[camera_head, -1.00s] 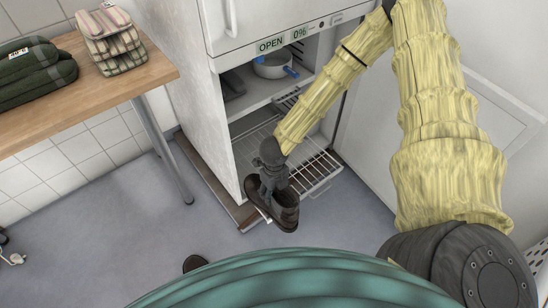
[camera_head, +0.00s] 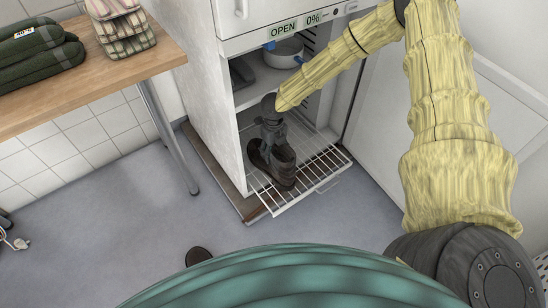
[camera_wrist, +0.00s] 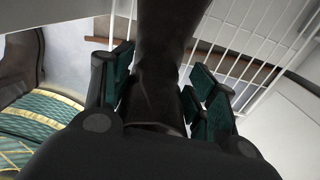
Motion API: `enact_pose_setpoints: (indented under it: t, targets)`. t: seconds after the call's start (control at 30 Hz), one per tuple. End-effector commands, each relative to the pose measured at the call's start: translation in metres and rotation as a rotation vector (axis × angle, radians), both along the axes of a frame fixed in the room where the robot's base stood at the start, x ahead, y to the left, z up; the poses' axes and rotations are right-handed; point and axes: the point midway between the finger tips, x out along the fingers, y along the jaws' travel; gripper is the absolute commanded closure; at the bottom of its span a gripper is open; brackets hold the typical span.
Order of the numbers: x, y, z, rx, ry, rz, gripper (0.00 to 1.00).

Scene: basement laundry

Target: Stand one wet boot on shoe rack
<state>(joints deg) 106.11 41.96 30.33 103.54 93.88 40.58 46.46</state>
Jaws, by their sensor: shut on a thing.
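A dark brown boot (camera_head: 275,165) is at the pulled-out white wire rack (camera_head: 318,165) low in the open white cabinet. My gripper (camera_head: 270,130) is shut on the boot's upper part. In the wrist view the boot (camera_wrist: 160,60) fills the middle, between the green-padded fingers of my gripper (camera_wrist: 158,100). The boot looks roughly upright, with its toe towards the front right. I cannot tell whether its sole touches the wires. A second dark boot or shoe (camera_head: 198,256) lies on the floor, partly hidden by my body.
The cabinet (camera_head: 200,90) has an upper shelf (camera_head: 262,90) with a pot (camera_head: 286,50). Its open door (camera_head: 405,150) stands at the right. A wooden table (camera_head: 100,80) with folded cloths is at the left; its metal leg (camera_head: 170,140) stands near the cabinet. Floor in front is mostly clear.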

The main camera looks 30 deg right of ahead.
Motion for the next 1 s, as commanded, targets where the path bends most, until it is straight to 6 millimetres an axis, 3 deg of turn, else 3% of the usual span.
enact_pose_setpoints:
  t: [0.17,0.43,0.77,0.8,0.9,1.0]
  targets:
    - [0.005,-0.002,-0.004,0.001,0.000,-0.001,1.00]
    - [0.004,-0.001,-0.034,0.000,0.000,0.000,1.00]
    - [0.004,-0.001,-0.035,0.001,0.000,0.000,1.00]
    - [0.003,-0.002,-0.036,0.000,0.001,0.000,0.40]
    - [0.004,-0.002,-0.036,0.000,0.001,0.000,0.22]
    - [0.004,-0.002,-0.036,0.000,0.000,0.000,0.20]
